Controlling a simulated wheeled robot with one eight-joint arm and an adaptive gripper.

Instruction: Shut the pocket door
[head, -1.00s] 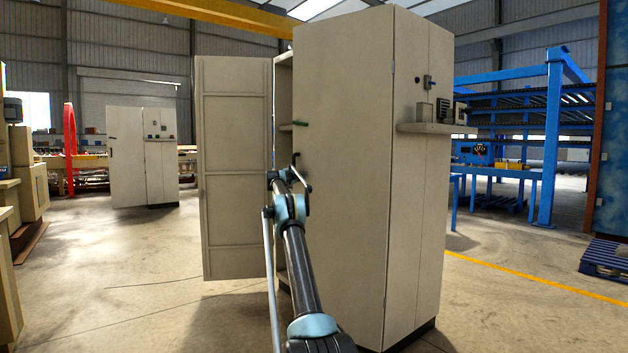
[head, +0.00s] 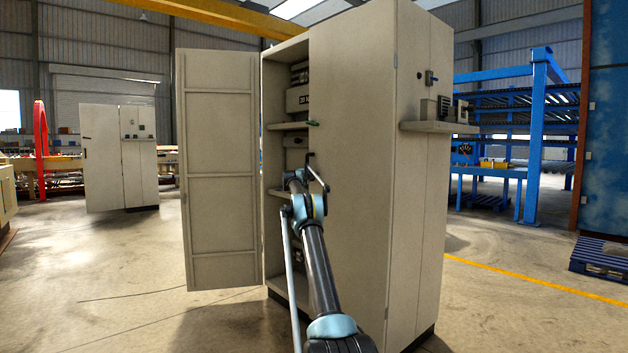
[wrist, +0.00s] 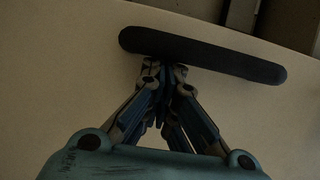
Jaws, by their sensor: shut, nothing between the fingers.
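A tall beige cabinet (head: 423,220) stands in the middle of the head view. A flat beige leaf (head: 220,170) stands open at its left, leaving a narrow opening with shelves showing. A broad plain panel (head: 355,130) lies right of the opening. In the wrist view a dark rounded bar handle (wrist: 215,58) crosses a beige surface, slightly tilted. My gripper (wrist: 163,72) is shut and empty, its tips close to the handle's lower edge; I cannot tell if they touch. In the head view my arm reaches up to the panel's left edge, where its end is small and partly hidden.
A ledge (head: 438,127) with small boxes sticks out from the cabinet's right face. A blue rack (head: 535,130) and a blue pallet (head: 602,257) stand at the right. A similar smaller cabinet (head: 102,160) stands far left.

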